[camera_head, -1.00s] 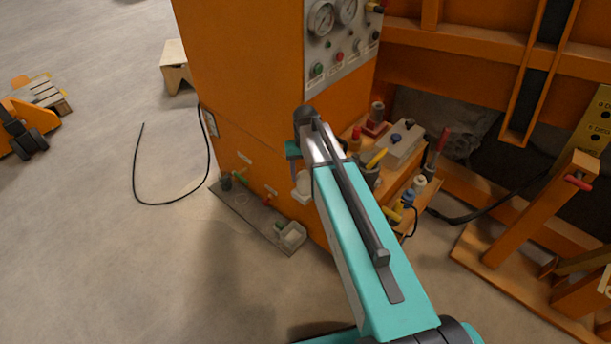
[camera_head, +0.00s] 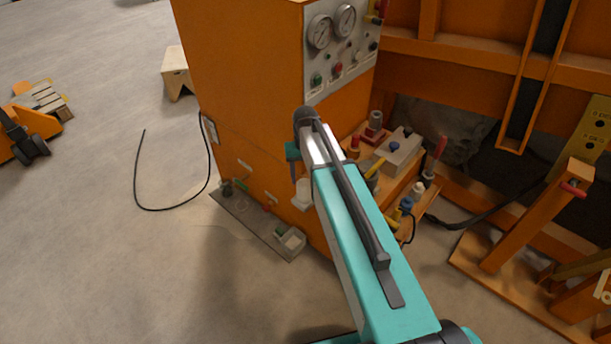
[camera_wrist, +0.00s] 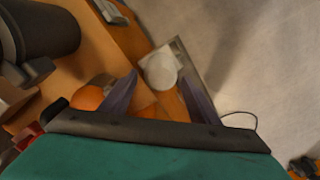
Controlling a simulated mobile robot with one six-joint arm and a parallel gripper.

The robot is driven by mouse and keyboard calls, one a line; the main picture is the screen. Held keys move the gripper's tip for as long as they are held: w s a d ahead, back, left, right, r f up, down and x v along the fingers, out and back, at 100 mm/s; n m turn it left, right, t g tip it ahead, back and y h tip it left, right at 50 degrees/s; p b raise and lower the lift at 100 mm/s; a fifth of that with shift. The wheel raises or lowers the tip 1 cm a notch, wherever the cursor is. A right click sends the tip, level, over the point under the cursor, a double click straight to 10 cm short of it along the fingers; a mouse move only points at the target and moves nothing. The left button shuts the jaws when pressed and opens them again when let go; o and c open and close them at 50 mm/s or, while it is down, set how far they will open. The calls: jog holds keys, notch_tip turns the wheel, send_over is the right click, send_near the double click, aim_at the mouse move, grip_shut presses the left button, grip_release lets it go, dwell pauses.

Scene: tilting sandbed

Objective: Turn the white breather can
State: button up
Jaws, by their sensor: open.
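The white breather can (camera_head: 302,191) shows in the head view low on the near side of the orange cabinet (camera_head: 245,110), partly hidden by my arm. In the wrist view the white can (camera_wrist: 160,68) has a round pale face and sits just past and between my fingertips. My gripper (camera_wrist: 157,82) is open, with its two purple fingers apart and nothing clearly between them. In the head view my gripper (camera_head: 293,168) is mostly hidden by the arm, just above the can. I cannot tell whether a finger touches the can.
A shelf with bottles and tools (camera_head: 395,160) stands right of my arm. A gauge panel (camera_head: 342,45) is above. A grey floor tray (camera_head: 255,222) lies at the cabinet foot, with a black cable (camera_head: 140,190) to its left. The floor at left is mostly clear.

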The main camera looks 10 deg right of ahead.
jog(key=s+f+g, duration=0.3)
jog(key=s+f, duration=1.5)
jog(key=s, duration=0.1)
jog(key=s+f+g, duration=0.1)
jog(key=s+f, duration=0.3)
jog(key=s, duration=0.7)
jog(key=s+f+n+g, duration=0.1)
jog(key=s+f, duration=0.3)
jog(key=s, duration=0.6)
jog(key=shift+s+a+f, duration=0.15)
jog(key=shift+s+f, duration=0.2)
jog(key=shift+s, duration=0.05)
jog(key=shift+c, duration=0.3)
jog(key=c, duration=0.6)
